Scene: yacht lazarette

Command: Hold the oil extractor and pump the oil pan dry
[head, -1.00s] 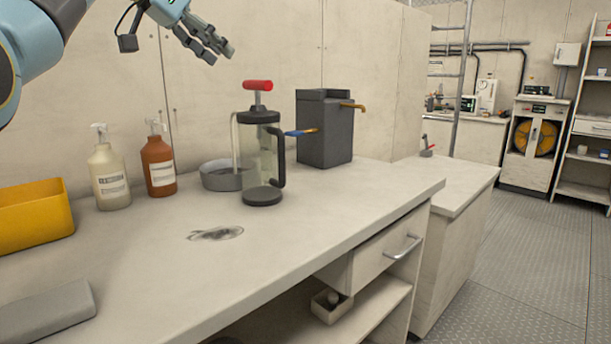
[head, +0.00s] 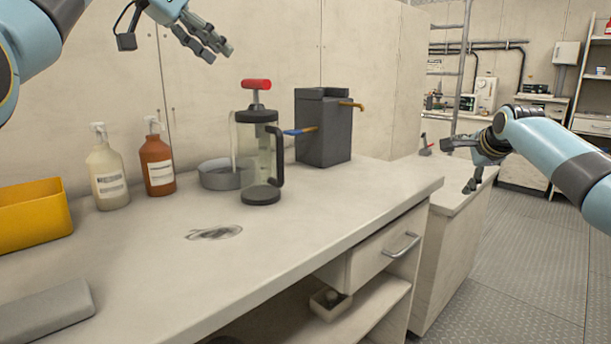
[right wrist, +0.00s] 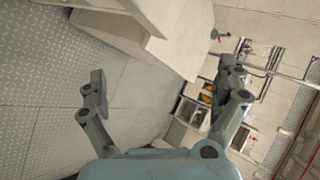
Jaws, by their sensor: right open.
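The oil extractor (head: 262,160) stands upright on the bench, a clear cylinder with dark base, dark side handle and a red T-handle (head: 256,84) on top. A pale tube runs down its left side towards the round grey oil pan (head: 218,174) behind it; the tube's end is hard to make out. My left gripper (head: 213,52) hangs in the air above and left of the extractor, touching nothing; its jaw state is unclear. My right gripper (head: 462,166) is open and empty, right of the bench, well apart from the extractor. It also shows in the right wrist view (right wrist: 165,85).
A dark grey box with a brass spout (head: 325,130) and blue-handled tap stands right of the extractor. Two pump bottles (head: 158,160) and a yellow bin (head: 32,215) stand left. A grey block (head: 42,310) lies front left. The bench's middle front is clear besides a dark stain.

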